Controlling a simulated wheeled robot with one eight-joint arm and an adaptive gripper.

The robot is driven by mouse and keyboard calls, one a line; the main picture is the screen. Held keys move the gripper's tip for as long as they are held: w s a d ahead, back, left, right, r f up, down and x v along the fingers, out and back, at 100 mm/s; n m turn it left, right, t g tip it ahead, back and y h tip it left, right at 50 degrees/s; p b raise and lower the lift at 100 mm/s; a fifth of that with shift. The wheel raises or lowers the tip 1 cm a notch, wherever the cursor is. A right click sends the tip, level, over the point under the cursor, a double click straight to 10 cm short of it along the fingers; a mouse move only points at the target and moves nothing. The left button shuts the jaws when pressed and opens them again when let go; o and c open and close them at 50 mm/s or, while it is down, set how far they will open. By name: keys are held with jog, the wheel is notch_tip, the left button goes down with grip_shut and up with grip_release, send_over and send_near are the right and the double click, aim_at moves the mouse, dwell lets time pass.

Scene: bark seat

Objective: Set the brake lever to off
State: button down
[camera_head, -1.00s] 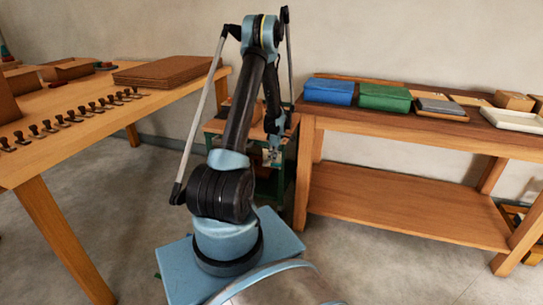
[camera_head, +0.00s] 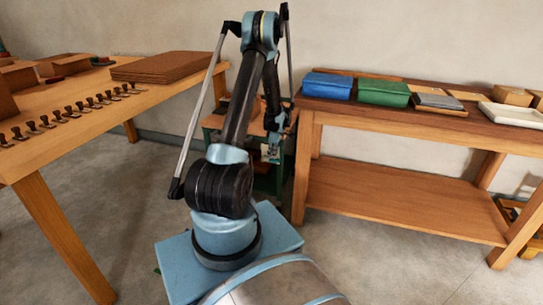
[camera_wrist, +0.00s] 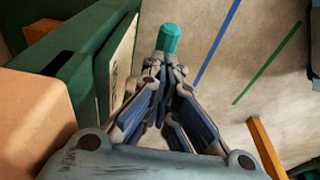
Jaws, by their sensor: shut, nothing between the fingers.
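A teal rounded grip (camera_wrist: 168,38), which looks like the lever's handle, stands just beyond my gripper's fingertips in the wrist view. My gripper (camera_wrist: 155,75) is shut and empty, with its tips right by the grip's lower end. I cannot tell whether they touch it. Beside them, on the left, is a green machine frame (camera_wrist: 85,65) with a pale plate (camera_wrist: 122,62) bearing dark marks too small to read. In the head view my gripper (camera_head: 272,150) is small and partly hidden at the green-legged stand (camera_head: 265,182). The lever's pivot and setting cannot be made out.
A wooden bench (camera_head: 400,122) on the right bears a blue box (camera_head: 328,86) and a green box (camera_head: 384,92). A table (camera_head: 90,130) on the left carries a row of small dark-handled tools. Floor shows between them. A tan block (camera_wrist: 35,120) is close on the left in the wrist view.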

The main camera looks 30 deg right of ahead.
notch_tip(320, 180, up, 10)
dwell(0.6)
